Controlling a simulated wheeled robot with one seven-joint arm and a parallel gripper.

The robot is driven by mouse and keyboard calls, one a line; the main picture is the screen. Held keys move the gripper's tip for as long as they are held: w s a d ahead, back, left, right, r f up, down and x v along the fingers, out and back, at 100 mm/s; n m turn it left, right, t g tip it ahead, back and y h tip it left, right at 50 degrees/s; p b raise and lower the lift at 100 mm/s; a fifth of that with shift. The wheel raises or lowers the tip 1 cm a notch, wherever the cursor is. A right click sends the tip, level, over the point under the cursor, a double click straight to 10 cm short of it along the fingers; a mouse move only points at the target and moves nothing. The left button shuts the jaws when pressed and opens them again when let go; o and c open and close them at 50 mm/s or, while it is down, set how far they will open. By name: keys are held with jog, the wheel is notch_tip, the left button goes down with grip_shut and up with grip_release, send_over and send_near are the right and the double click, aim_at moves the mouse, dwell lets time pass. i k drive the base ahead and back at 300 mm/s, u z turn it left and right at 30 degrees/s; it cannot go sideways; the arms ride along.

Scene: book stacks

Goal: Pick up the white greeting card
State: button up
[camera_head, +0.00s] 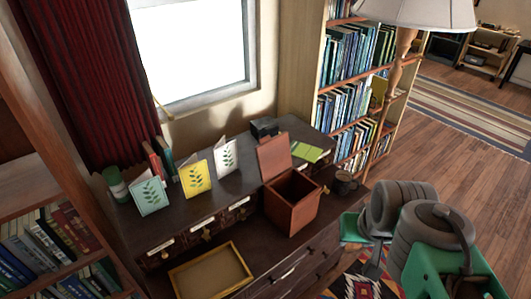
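The white greeting card (226,156) stands partly open on the raised back shelf of a dark wooden desk (190,222), below the window. It has a dark green leaf sprig on its front. A yellow card (195,180) with a similar sprig stands just to its left, and a pale mint card (150,197) stands further left. Grey and green parts at the lower right look like my folded arm, well apart from the cards.
An open reddish-brown box (292,202) with its lid up stands right of the white card. A wooden tray (211,272) lies in front. A dark mug (344,182), green notes (307,152) and a small dark box (264,128) are nearby. Bookcases flank the desk.

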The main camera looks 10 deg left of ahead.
aim_at(226, 157)
jog(key=z, duration=0.8)
jog(key=i, duration=0.65)
jog(key=u, duration=4.3)
jog(key=i, duration=0.5)
jog(key=z, duration=0.05)
